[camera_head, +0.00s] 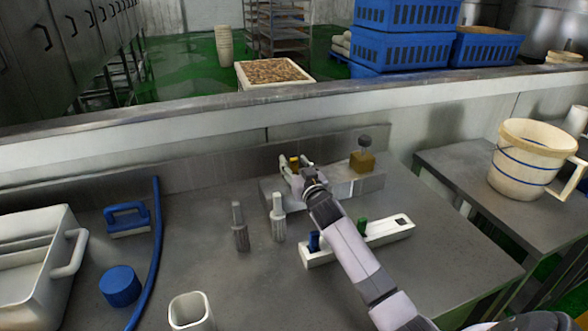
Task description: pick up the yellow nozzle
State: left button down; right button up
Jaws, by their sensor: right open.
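The yellow nozzle (294,161) is a small yellow piece near the back of the metal table, by the left end of a grey block (342,190). My right gripper (296,160) reaches in from the lower right. Its two fingers are apart, with the yellow piece showing between them. I cannot tell whether they touch it. The gripper and wrist hide the lower part of the nozzle and what it rests on. My left gripper is not in view.
A white holder (391,231) with a blue piece (313,241) and a green piece (362,226) lies under my forearm. A blue brush (127,219) lies left.

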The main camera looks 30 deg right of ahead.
jog(key=shift+w, duration=0.4)
grip_shut()
dwell(0.4)
